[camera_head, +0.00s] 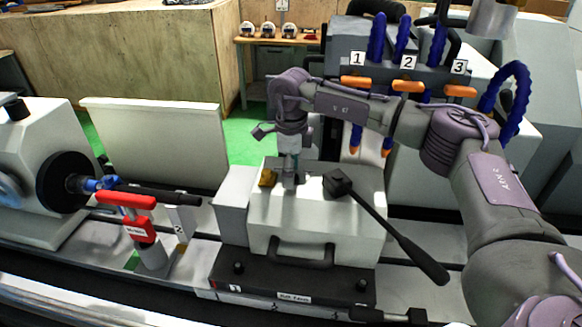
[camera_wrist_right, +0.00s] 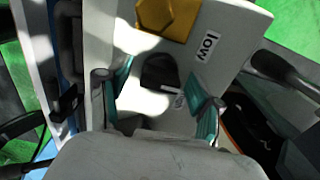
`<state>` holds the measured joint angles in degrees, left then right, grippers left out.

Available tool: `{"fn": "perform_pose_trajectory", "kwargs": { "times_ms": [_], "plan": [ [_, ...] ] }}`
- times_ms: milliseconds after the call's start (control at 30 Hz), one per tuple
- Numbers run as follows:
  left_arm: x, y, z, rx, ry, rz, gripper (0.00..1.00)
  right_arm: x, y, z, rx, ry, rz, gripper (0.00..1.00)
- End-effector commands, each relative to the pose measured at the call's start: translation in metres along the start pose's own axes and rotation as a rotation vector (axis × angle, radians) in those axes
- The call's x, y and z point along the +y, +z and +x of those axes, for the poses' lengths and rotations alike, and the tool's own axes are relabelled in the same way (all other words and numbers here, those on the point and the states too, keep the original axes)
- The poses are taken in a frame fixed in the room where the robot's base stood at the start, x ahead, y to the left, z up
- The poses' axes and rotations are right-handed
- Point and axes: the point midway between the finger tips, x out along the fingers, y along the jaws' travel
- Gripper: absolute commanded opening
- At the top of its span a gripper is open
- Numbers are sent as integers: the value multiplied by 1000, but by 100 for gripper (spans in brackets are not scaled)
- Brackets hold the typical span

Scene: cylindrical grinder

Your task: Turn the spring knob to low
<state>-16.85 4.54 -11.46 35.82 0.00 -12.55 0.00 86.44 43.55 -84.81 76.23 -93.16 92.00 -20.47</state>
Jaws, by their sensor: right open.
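The white tailstock housing (camera_head: 325,220) stands at the centre of the head view, with a gold hexagonal part (camera_head: 267,178) on its top. In the right wrist view the gold part (camera_wrist_right: 168,17) is at the top edge, beside a "low" label (camera_wrist_right: 206,46). A dark rounded part (camera_wrist_right: 160,71) lies nearer my fingers; I cannot tell for sure which part is the spring knob. My right gripper (camera_head: 290,180) points down at the housing top, just right of the gold part. In the wrist view its teal-padded fingers (camera_wrist_right: 160,95) are apart, with nothing held. My left gripper is not in view.
A black lever (camera_head: 400,245) slopes from the housing top to the lower right. A black handle (camera_head: 300,255) is on the housing front. A red-handled device (camera_head: 127,200) and the black wheel (camera_head: 66,182) stand to the left. Blue hoses (camera_head: 377,38) hang behind my right arm.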

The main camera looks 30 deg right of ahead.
Motion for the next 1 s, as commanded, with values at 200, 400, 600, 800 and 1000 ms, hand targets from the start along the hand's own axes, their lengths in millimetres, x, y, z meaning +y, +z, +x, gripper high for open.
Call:
{"fn": "perform_pose_trajectory", "kwargs": {
  "times_ms": [200,400,600,800,1000],
  "plan": [
    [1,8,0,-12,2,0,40,0,0,1,0,0,0,65],
    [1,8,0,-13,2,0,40,0,0,1,0,0,0,33],
    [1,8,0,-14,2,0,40,0,0,0,0,0,0,7],
    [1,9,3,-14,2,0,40,0,0,1,0,0,-18,7],
    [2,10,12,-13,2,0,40,0,0,3,-1,-1,-102,6]
  ]
}}
